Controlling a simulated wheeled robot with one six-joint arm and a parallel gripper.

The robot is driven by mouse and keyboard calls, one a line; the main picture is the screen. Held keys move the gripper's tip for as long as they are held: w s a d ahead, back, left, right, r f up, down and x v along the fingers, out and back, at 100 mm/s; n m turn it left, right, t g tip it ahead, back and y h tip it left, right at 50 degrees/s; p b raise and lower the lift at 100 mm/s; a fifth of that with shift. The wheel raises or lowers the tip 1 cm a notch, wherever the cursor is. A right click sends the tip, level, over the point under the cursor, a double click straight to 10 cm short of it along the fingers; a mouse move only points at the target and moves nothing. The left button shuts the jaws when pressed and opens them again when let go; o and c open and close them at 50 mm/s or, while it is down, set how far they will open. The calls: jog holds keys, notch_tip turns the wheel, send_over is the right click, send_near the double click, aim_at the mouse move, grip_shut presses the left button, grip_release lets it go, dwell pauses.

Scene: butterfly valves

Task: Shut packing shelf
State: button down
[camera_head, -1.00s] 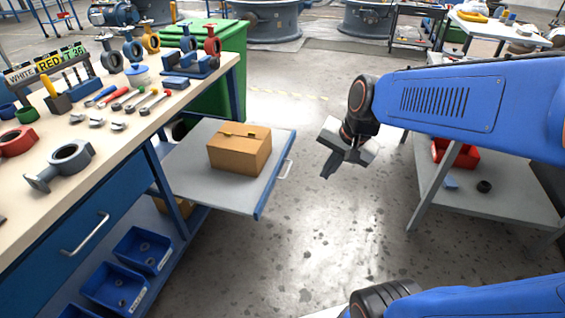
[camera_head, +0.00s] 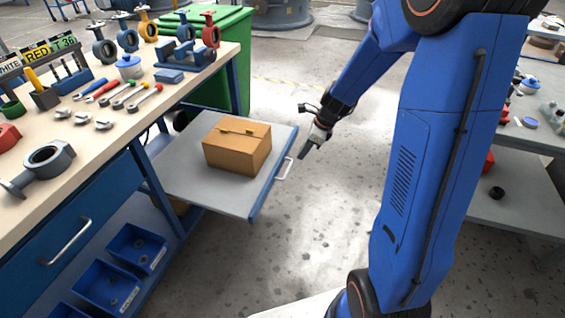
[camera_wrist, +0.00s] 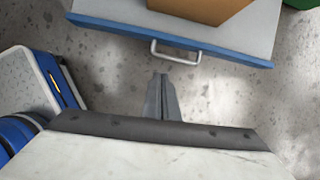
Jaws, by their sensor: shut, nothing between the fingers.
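The packing shelf (camera_head: 190,187) is a grey pull-out board with a blue front edge, standing out from the workbench. A metal handle (camera_head: 284,169) is on its front edge; it also shows in the wrist view (camera_wrist: 176,52). A closed brown cardboard box (camera_head: 237,150) sits on the shelf.
The workbench (camera_head: 110,130) at left carries valves and tools. Blue bins (camera_head: 108,285) sit below it. A green bin (camera_head: 235,75) stands behind the shelf. A grey lower shelf (camera_head: 515,205) of another table is at right. The floor between is clear.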

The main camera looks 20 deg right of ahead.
jog(key=shift+m, duration=0.4)
jog(key=x, duration=0.4)
jog(key=w+x, duration=0.1)
jog(key=x, duration=0.3)
jog(key=w+a+x, duration=0.1)
jog(key=x, duration=0.3)
jog(key=shift+r, duration=0.3)
jog(key=shift+w+a, duration=0.5)
jog(key=shift+a, duration=0.05)
jog(key=shift+a, duration=0.1)
jog(key=w+a, duration=0.6)
jog(key=a, duration=0.2)
jog(key=w+a, duration=0.6)
jog(key=a, duration=0.3)
jog(key=w+a, duration=0.7)
jog(key=a, duration=0.2)
jog(key=shift+a, duration=0.25)
jog(key=shift+w+a, duration=0.45)
jog(key=shift+a, duration=0.05)
jog(key=shift+w+a+r, duration=0.15)
jog(key=shift+w+a, duration=0.05)
